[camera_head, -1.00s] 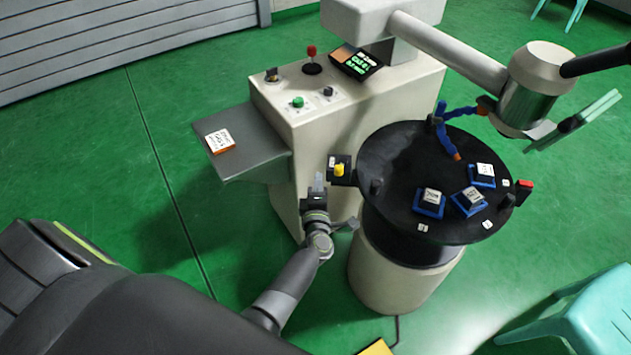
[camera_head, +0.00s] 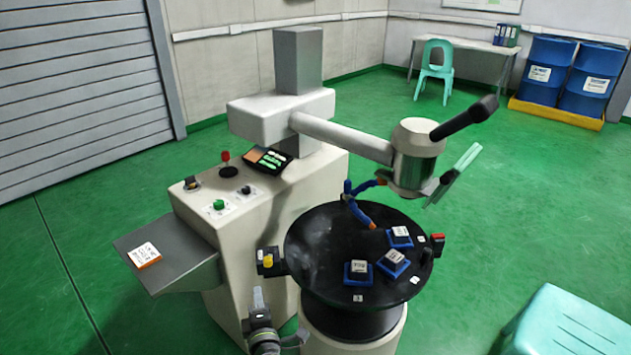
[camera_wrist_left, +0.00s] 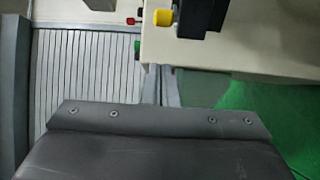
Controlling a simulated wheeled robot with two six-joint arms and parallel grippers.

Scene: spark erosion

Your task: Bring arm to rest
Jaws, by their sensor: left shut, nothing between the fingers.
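My left gripper (camera_head: 258,298) shows at the lower middle of the head view, pointing up in front of the machine's cream cabinet (camera_head: 238,262). Its fingers are shut with nothing between them. In the left wrist view the closed fingers (camera_wrist_left: 161,86) stand side by side over the cabinet. The left gripper is apart from the yellow knob (camera_head: 267,261) on its black box, which is just above it in the head view. My right arm and gripper are not in view.
The round black table (camera_head: 325,250) holds several blue fixtures, one of them a blue block (camera_head: 358,272). A grey side shelf (camera_head: 190,272) carries a white-and-orange box (camera_head: 145,256). The machine arm (camera_head: 345,137) overhangs the table. A teal stool (camera_head: 570,335) stands at lower right.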

